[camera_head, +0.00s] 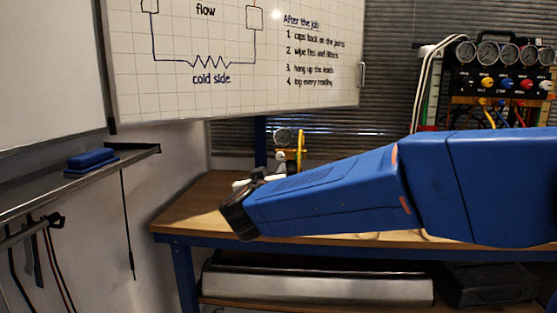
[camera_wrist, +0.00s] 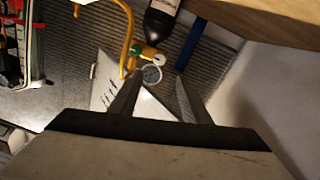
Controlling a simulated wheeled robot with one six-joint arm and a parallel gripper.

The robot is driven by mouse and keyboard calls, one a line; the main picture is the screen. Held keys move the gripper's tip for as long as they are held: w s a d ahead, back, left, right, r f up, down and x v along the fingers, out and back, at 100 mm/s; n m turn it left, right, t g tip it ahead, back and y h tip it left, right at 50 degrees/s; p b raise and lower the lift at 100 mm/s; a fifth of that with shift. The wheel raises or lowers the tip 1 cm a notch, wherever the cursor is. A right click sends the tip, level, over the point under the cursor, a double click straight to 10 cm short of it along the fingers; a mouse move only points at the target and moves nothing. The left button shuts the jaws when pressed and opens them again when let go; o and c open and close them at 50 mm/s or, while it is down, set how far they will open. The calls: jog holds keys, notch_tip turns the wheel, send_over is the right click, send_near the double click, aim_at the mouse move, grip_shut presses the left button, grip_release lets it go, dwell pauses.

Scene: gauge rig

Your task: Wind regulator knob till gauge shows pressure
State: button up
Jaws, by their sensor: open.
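A small round gauge (camera_head: 283,135) stands by a yellow pipe (camera_head: 301,148) at the back of the bench in the head view. In the wrist view, which is roughly upside down, the gauge (camera_wrist: 152,74) shows beside a fitting with a round white-and-green part (camera_wrist: 135,49). I cannot tell which part is the regulator knob, and the gauge reading is too small to make out. My gripper (camera_wrist: 158,79) is open and empty, its two fingers apart, with the gauge between the fingertips in the picture. No contact shows. In the head view my blue arm hides the lower fitting.
A black bottle (camera_wrist: 160,25) and a blue post (camera_wrist: 187,45) are near the fitting. A gauge panel with hoses (camera_head: 500,75) stands at the right of the wooden bench (camera_head: 190,212). A whiteboard (camera_head: 235,90) hangs at the back. A wall tray (camera_head: 120,160) is at left.

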aim_at(280, 157)
jog(key=w, duration=0.9)
jog(key=w+d, duration=0.1)
jog(key=w, duration=0.3)
jog(key=shift+w+d, duration=0.1)
jog(key=shift+w, duration=0.15)
jog(key=c, duration=1)
